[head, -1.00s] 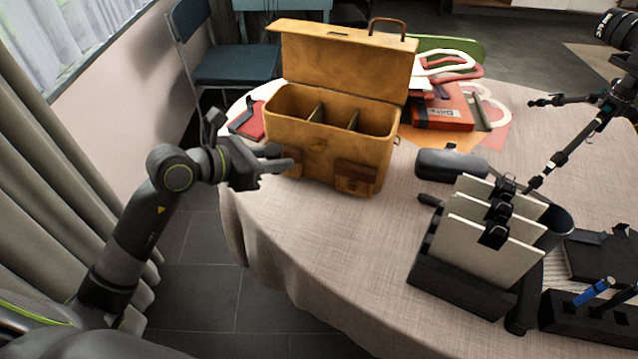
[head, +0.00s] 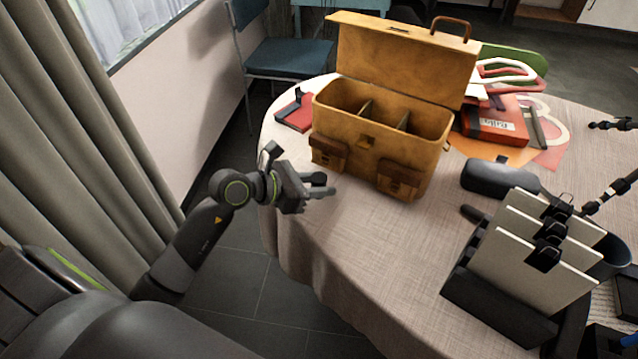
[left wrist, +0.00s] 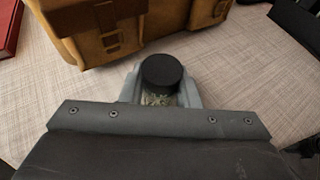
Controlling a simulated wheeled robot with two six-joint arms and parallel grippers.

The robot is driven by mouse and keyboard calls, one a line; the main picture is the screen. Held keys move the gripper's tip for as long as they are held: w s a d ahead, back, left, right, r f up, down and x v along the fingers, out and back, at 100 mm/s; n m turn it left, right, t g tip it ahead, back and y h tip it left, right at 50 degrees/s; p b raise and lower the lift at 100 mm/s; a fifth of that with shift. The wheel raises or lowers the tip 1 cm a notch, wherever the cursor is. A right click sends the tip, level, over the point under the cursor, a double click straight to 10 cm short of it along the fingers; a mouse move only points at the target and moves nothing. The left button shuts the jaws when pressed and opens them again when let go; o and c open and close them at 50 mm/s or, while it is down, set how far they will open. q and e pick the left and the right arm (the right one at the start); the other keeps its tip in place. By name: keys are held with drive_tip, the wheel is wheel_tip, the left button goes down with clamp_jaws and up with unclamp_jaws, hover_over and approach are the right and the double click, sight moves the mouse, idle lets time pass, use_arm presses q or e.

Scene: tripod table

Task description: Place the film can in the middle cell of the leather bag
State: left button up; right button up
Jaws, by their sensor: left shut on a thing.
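The tan leather bag (head: 360,158) stands open on the table in the head view, its lid raised at the back. Two dividers split it into three cells, and the middle cell (head: 385,119) looks empty from here. My left gripper (head: 322,185) is just in front of the bag's left front corner, apart from it. In the left wrist view it is shut on the film can (left wrist: 161,72), whose round black lid shows between the fingers. The can's lower part is mostly hidden. The bag's front also shows at the top of that view (left wrist: 165,20).
A card holder with several clipped white cards (head: 535,250) stands at the right front. A dark case (head: 498,178) lies right of the bag. A red book (head: 295,112) lies left of it, and a red box (head: 495,122) right behind. The cloth before the bag is clear.

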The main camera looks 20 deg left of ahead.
use_arm(q)
drive_tip(key=shift+f, duration=0.15)
drive_tip(key=o, duration=0.9)
drive_tip(key=shift+o, duration=0.2)
drive_tip(key=shift+a+r, duration=0.1)
drive_tip(key=shift+r, duration=0.15)
drive_tip(key=p+v, duration=0.1)
drive_tip(key=v, duration=1)
drive_tip(key=shift+s+a+r, duration=0.15)
drive_tip(key=shift+s, duration=0.2)
